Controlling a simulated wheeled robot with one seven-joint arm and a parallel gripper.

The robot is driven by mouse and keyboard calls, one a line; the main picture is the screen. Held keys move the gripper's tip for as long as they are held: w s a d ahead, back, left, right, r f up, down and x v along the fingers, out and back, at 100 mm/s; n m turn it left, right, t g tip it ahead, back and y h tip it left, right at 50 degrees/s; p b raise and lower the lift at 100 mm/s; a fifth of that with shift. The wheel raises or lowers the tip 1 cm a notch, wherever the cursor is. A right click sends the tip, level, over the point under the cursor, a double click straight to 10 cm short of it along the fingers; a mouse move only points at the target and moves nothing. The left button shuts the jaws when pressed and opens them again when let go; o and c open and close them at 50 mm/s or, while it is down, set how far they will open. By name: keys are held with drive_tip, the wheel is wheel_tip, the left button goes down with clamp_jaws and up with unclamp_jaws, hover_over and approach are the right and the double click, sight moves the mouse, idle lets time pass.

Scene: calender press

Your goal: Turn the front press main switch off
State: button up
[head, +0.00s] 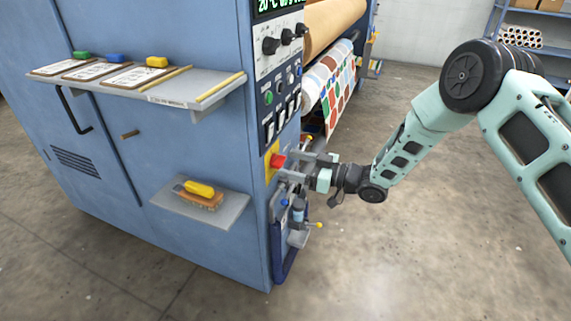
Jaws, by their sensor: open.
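A red knob on a yellow plate (270,163), which looks like the main switch, sits on the narrow end face of the blue press cabinet (190,160). It is below the row of black switches. My gripper (286,167) reaches in from the right with its fingers pointing at the knob. Its jaws are open, with the fingertips close beside the red part. I cannot tell whether they touch it. The fingers hide part of the knob and plate, so the knob's turned position cannot be read.
Black knobs (286,38) and black switches (281,118) are above. A blue handle (291,262) and a small bottle (298,211) are just below my gripper. A shelf with a brush (202,194) juts from the left face. Printed material (330,88) hangs behind. Floor at right is free.

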sight(278, 162)
drive_tip(key=shift+x, duration=1.45)
drive_tip(key=shift+c, duration=0.3)
drive_tip(key=c, duration=0.9)
drive_tip(key=shift+c, duration=0.2)
